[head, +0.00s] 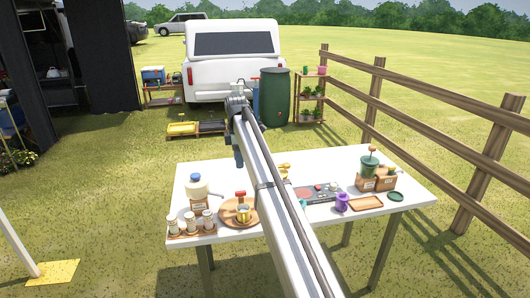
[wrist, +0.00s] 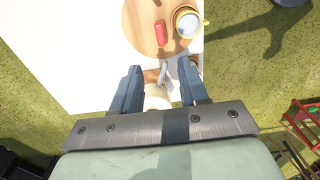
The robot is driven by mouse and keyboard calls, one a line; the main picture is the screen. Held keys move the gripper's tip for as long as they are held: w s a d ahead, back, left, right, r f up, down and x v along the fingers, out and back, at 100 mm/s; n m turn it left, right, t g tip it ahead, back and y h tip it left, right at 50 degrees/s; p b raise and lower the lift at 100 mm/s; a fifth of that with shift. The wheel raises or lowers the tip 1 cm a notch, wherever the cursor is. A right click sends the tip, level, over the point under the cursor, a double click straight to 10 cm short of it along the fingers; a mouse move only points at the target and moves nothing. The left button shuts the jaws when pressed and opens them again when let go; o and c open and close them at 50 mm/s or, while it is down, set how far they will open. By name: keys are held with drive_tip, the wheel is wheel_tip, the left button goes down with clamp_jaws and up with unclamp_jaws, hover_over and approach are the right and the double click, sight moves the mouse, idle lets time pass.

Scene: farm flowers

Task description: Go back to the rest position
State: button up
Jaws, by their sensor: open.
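My gripper (wrist: 160,78) is open, with its two dark fingers apart and nothing held between them in the wrist view. In the head view my arm reaches out over the white table (head: 328,165), and the gripper (head: 238,158) hangs from its far end above the left part of the table. A round wooden board (head: 227,212) lies at the table's front left. In the wrist view the board (wrist: 138,32), the mug (wrist: 188,22) and a red item (wrist: 160,34) show beyond the fingertips.
A wooden fence (head: 430,105) runs along the right.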

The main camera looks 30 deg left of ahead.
drive_tip(key=s+d+f+m+g+h, duration=0.15)
drive_tip(key=d+f+m, duration=0.85)
drive_tip(key=d+f, duration=2.95)
drive_tip(key=s+d+f+m+g, duration=0.1)
drive_tip(key=s+d+f+m, duration=0.2)
drive_tip(key=s+d+f, duration=0.5)
drive_tip(key=s+d+f+m+g, duration=0.1)
drive_tip(key=s+d+f+m, duration=0.3)
drive_tip(key=d, duration=0.6)
drive_tip(key=s+d+f+m+g, duration=0.1)
drive_tip(key=s+d+f+m, duration=0.2)
drive_tip(key=s+d+f, duration=0.45)
drive_tip(key=s+d+f+m+g, duration=0.1)
drive_tip(key=s+d+m, duration=0.2)
drive_tip(key=s, duration=0.8)
drive_tip(key=s+d+f+m+g+y, duration=0.1)
drive_tip(key=s+d+m, duration=0.3)
drive_tip(key=s+d, duration=0.3)
drive_tip(key=s, duration=0.4)
drive_tip(key=shift+d, duration=0.2)
